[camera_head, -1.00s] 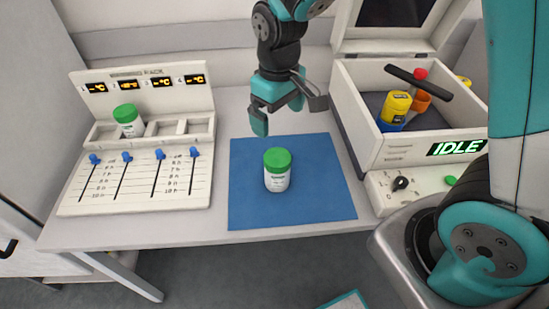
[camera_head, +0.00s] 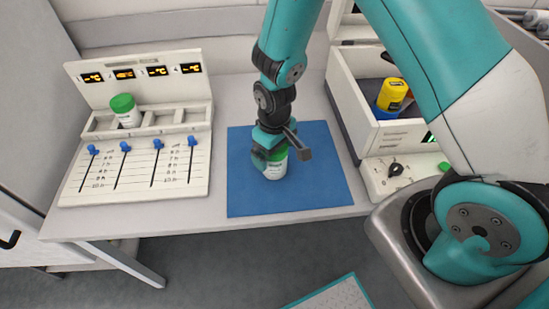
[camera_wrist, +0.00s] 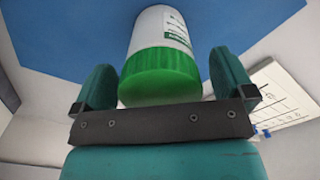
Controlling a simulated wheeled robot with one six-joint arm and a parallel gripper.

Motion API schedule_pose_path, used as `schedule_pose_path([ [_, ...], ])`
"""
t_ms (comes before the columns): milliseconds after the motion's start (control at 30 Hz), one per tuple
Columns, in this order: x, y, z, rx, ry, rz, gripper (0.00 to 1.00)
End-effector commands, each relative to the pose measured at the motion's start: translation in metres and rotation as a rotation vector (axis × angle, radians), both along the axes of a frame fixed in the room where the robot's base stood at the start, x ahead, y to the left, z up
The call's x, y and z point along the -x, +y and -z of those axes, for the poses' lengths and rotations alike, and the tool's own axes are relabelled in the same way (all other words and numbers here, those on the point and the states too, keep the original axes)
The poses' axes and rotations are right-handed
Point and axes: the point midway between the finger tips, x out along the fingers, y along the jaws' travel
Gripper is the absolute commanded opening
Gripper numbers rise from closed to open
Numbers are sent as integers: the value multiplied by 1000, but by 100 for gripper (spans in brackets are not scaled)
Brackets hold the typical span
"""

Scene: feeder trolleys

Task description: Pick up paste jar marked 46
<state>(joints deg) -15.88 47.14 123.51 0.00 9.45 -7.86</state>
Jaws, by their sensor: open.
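A white paste jar with a green lid (camera_head: 275,170) stands upright on the blue mat (camera_head: 315,190). My gripper (camera_head: 272,150) is lowered over its lid, and the fingers partly hide the jar. In the wrist view the jar (camera_wrist: 160,60) lies between the two open fingers of my gripper (camera_wrist: 163,85), with a gap visible on both sides. Its label is turned partly away and I cannot read a number on it.
The rack panel has several blue sliders (camera_head: 125,147) and lit displays. At right an open box machine (camera_head: 350,105) holds a yellow and blue jar (camera_head: 391,95). The mat around the jar is clear.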

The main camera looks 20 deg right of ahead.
Motion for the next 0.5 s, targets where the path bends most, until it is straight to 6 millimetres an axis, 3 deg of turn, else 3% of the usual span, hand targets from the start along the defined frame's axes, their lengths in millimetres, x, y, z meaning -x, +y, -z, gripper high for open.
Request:
schedule_pose_path([
  [300, 0, 0, 8, -1, -2, 0, 100],
  [500, 0, 0, 7, -1, -2, 0, 54],
])
